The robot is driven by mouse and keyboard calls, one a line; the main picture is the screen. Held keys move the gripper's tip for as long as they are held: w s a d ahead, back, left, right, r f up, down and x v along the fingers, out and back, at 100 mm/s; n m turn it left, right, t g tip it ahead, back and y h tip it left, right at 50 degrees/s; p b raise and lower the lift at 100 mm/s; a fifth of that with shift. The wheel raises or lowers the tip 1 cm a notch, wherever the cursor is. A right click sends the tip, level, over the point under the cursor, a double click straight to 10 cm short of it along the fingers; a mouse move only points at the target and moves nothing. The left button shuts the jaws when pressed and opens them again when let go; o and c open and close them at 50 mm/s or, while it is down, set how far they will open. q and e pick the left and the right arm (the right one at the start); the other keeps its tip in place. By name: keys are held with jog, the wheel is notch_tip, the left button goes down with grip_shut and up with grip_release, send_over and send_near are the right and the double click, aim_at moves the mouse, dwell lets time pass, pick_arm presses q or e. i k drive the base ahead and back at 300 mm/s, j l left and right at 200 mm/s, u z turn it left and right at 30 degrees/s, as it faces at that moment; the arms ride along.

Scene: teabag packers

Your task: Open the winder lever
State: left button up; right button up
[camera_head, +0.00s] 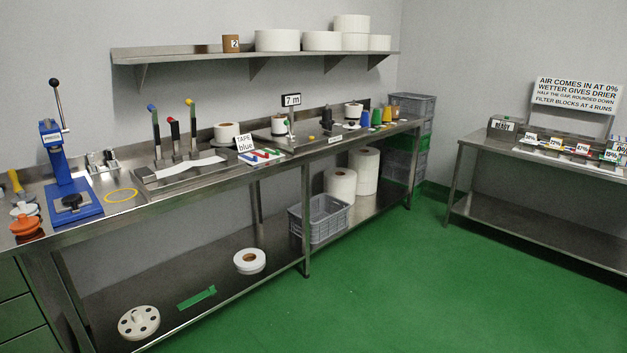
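A low metal unit under a "7 m" sign (291,100) stands mid-bench, with a white roll (278,125) and a thin upright lever with a green tip (287,122). I cannot tell for sure whether this is the winder. To its left, a flat metal fixture (150,177) carries three upright levers with a blue knob (151,107), a red knob (171,120) and a yellow knob (190,101). A blue press (68,180) at the left has a raised black-knobbed lever (54,84). Neither of my grippers is in view.
A long steel bench (130,205) runs along the wall below a shelf (200,53) with white rolls. A grey crate (318,220) and rolls sit on its lower shelf. A second table (560,160) stands at right. The green floor (380,290) between is clear.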

aim_at(286, 123)
jog(key=i+l, duration=0.25)
jog(key=i, duration=0.25)
jog(key=i+l+u, duration=0.15)
jog(key=i, duration=0.4)
jog(key=i+l, duration=0.4)
jog(key=i+l+u, duration=0.25)
jog(key=i+l, duration=0.1)
jog(key=i, duration=0.1)
